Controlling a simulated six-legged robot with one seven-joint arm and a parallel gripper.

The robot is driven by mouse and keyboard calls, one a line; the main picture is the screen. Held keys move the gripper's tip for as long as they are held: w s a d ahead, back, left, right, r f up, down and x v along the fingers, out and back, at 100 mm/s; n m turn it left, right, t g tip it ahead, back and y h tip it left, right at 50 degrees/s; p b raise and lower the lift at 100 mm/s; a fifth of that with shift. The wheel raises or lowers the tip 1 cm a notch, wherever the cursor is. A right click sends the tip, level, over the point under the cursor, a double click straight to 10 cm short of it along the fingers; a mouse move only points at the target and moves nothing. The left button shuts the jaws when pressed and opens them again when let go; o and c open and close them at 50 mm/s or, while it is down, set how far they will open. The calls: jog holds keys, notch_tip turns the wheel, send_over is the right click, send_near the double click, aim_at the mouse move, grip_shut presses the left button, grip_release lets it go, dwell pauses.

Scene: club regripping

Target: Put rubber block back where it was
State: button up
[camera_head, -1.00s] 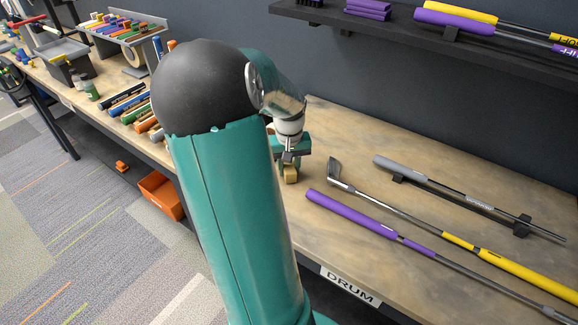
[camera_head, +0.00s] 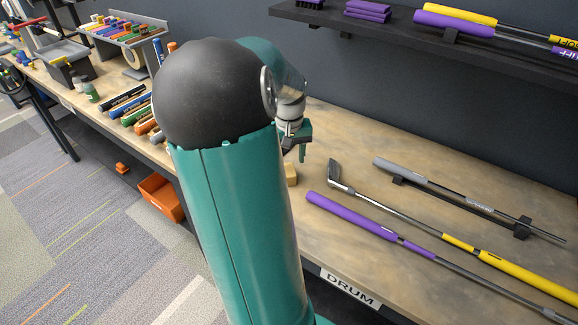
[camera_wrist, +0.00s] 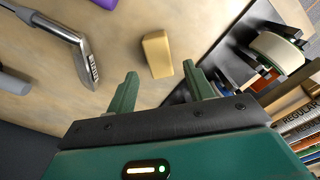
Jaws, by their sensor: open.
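The rubber block is a small tan block (camera_wrist: 157,54) lying on the wooden bench. In the wrist view it is beyond and between my gripper's fingertips, with clear space on both sides. In the head view the block (camera_head: 291,174) shows beside my arm, partly hidden by it. My gripper (camera_wrist: 159,75) is open and empty, its two green fingers apart. In the head view my gripper (camera_head: 303,150) is raised above the bench behind the block, and one finger shows.
A golf club head (camera_head: 334,172) lies just right of the block. A purple-gripped club (camera_head: 350,216) and a grey-gripped club (camera_head: 420,174) on black rests lie further right. A tape dispenser (camera_wrist: 277,52) and several grips stand on the other side. Bare bench lies around the block.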

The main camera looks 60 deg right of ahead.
aim_at(289, 168)
notch_tip(289, 168, up, 7)
dwell(0.3)
jog(key=w+a+r+n+t, duration=0.15)
jog(key=w+a, duration=0.35)
jog(key=a, duration=0.5)
jog(key=w+a+r+n+t, duration=0.1)
jog(key=w+a+r+n, duration=0.15)
jog(key=w+a, duration=0.55)
jog(key=s+a+n+t, duration=0.1)
jog(key=s+a+n, duration=0.2)
jog(key=a, duration=0.9)
jog(key=s+a+r+n+t, duration=0.1)
jog(key=s+a+n+t, duration=0.1)
jog(key=a, duration=1.1)
jog(key=shift+s+n, duration=0.6)
jog(key=shift+n, duration=0.3)
